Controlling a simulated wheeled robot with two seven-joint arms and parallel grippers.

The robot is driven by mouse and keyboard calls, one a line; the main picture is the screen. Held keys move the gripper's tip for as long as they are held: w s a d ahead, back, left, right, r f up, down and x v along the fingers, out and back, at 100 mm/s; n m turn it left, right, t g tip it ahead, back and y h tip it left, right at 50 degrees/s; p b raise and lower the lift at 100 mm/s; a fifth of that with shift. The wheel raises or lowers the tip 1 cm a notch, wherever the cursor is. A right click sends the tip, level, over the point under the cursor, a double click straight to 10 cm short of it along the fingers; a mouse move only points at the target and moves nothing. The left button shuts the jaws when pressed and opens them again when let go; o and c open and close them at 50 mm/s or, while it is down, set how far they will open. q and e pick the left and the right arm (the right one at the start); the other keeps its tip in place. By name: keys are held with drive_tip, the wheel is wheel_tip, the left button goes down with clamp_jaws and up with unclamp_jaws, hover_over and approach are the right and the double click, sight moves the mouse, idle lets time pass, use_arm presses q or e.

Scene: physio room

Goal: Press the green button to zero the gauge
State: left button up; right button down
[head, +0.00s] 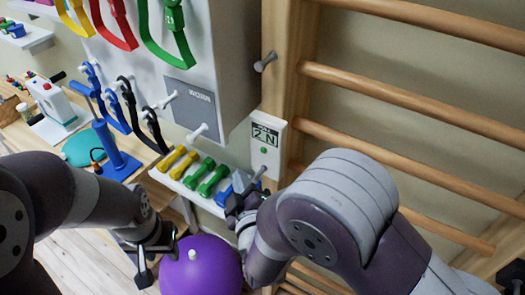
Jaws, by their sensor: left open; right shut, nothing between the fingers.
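The gauge (270,162) is a white box on the wooden post in the middle of the head view. Its small display (265,134) seems to read 2 N. The green button (263,150) is a small dot just under the display. My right gripper (250,182) is shut and empty below the gauge, a little left of it, with a visible gap to the button. My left gripper (158,252) is open and empty, low on the left, beside a purple ball and far from the gauge.
A shelf (160,178) with yellow, green and blue dumbbells is left of my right gripper. A purple ball (205,270) lies below. Wooden wall bars (415,110) fill the right. A white cabinet with pegs (225,60) hangs above. Colored bands hang from it at upper left.

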sight(264, 150)
drive_tip(key=w+d, duration=0.1)
drive_tip(key=w, duration=0.1)
drive_tip(key=w+d, duration=0.2)
drive_tip(key=shift+w+d, duration=0.3)
drive_tip(key=shift+w, duration=0.1)
drive_tip(key=shift+b, duration=0.3)
idle(1.5)
drive_tip(key=shift+w+d, duration=0.25)
drive_tip(key=shift+w, duration=0.15)
drive_tip(key=shift+w+d, duration=0.25)
drive_tip(key=shift+w, duration=0.1)
idle(0.7)
drive_tip(key=shift+s+a, duration=0.5)
drive_tip(key=shift+s, duration=0.25)
